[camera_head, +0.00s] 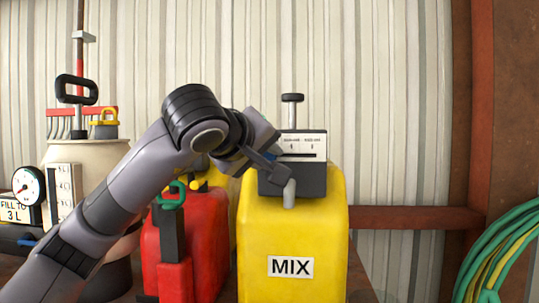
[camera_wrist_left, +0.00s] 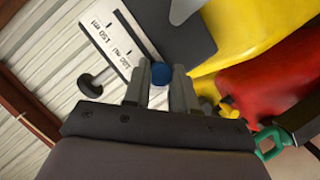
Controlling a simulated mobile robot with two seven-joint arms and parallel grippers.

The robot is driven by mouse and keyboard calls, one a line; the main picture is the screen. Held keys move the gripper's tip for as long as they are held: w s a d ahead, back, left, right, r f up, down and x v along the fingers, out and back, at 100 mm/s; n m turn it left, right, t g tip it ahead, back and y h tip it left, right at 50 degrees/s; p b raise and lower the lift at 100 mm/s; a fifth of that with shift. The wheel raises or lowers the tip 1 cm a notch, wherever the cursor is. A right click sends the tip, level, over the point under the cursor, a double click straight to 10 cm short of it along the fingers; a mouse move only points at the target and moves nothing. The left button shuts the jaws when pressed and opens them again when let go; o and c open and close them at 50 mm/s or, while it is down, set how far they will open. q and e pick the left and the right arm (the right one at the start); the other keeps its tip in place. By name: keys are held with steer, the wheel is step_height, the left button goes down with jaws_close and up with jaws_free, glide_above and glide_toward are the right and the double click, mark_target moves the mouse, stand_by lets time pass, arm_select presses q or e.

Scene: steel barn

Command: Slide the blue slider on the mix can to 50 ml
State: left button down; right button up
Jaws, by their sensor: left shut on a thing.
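The yellow mix can (camera_head: 290,235), labelled MIX, stands upright in the middle of the head view. On its top is a dark dispenser box (camera_head: 313,180) with a white scale plate (camera_head: 313,143) and a dark slot. In the left wrist view the scale plate (camera_wrist_left: 124,42) runs diagonally, with a 150 ml mark and another mark, seemingly 100 ml. The blue slider (camera_wrist_left: 161,75) sits beyond that second mark. My left gripper (camera_head: 274,168) is at the box's left front, its two fingers closed on the slider. The gripper hides the slider in the head view. My right gripper is out of view.
A cream tank (camera_head: 85,155) with a gauge (camera_head: 27,186) is farther left. Green hose (camera_head: 500,255) hangs at the right.

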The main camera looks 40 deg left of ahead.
arm_select(q)
steer(key=c, duration=0.9)
jaws_free()
steer(key=shift+s+a, duration=0.15)
steer(key=shift+a, duration=0.05)
steer(key=v, duration=0.7)
steer(key=shift+f, duration=0.1)
